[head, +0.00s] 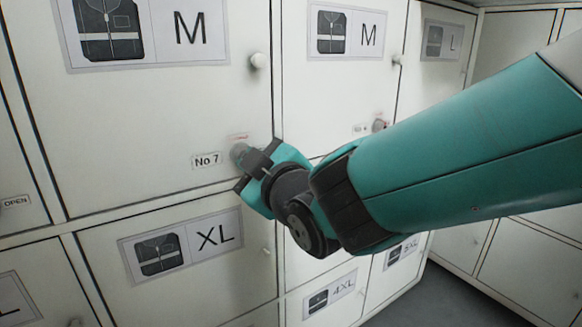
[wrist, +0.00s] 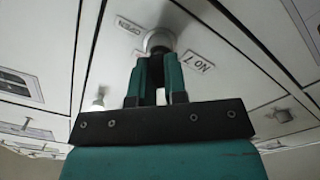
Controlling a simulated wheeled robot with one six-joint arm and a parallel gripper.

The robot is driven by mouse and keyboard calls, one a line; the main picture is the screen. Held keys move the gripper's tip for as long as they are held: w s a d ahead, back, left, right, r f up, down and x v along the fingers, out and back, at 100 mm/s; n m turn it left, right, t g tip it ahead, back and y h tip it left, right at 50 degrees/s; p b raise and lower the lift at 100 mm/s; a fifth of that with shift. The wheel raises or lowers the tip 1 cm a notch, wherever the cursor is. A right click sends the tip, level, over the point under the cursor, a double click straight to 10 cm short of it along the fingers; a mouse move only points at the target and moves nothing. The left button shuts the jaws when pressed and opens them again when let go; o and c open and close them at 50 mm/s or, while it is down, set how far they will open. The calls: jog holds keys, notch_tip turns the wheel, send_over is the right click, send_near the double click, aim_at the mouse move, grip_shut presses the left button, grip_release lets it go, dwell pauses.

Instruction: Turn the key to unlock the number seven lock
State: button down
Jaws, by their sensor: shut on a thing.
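The number seven lock (head: 239,151) is a round grey cylinder on a cream locker door, beside a "No 7" label (head: 207,160). In the wrist view the lock (wrist: 159,39) is straight ahead of the fingertips, between the "NO 7" label (wrist: 198,62) and an "OPEN" label (wrist: 130,25). My gripper (head: 255,168) reaches in from the right, its fingertips right at the lock. In the wrist view my gripper (wrist: 159,70) is shut on the key, which is mostly hidden between the fingers. I cannot tell the key's turn angle or depth in the lock.
Another lock (head: 380,125) is on the door to the right, near my arm. The floor (head: 450,300) at lower right is clear.

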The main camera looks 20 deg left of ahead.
dwell(0.5)
jog(key=shift+a+m+b, duration=0.1)
jog(key=shift+m+b, duration=1.05)
jog(key=shift+m, duration=0.75)
jog(key=shift+r+m, duration=0.1)
jog(key=shift+m, duration=0.4)
jog(key=shift+w+m+b, duration=0.1)
jog(key=shift+m+b, duration=0.5)
jog(key=shift+m, duration=0.1)
jog(key=shift+m+b, duration=0.85)
jog(key=shift+m, duration=0.95)
